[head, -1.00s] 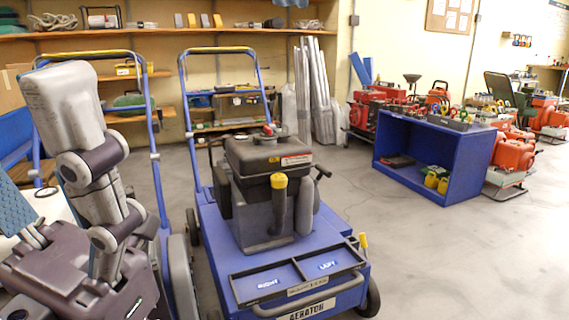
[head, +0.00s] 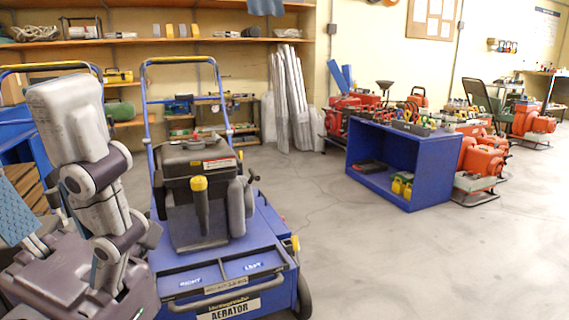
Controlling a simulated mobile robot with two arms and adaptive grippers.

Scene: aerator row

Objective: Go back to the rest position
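The blue aerator (head: 223,270) stands left of centre in the head view, with a dark engine (head: 198,160) and a yellow-capped tube (head: 200,200) on its deck. Its front tray (head: 222,272) has two compartments labelled RIGHT and LEFT, and both look empty. Grey and purple links of one of my arms stand folded at the left. I cannot make out either gripper in this view.
A blue open cabinet (head: 405,170) holding yellow items stands at centre right. Red machines (head: 480,160) line up behind it. Shelves (head: 60,43) and metal posts (head: 290,100) are along the back wall. The floor at the right front is clear.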

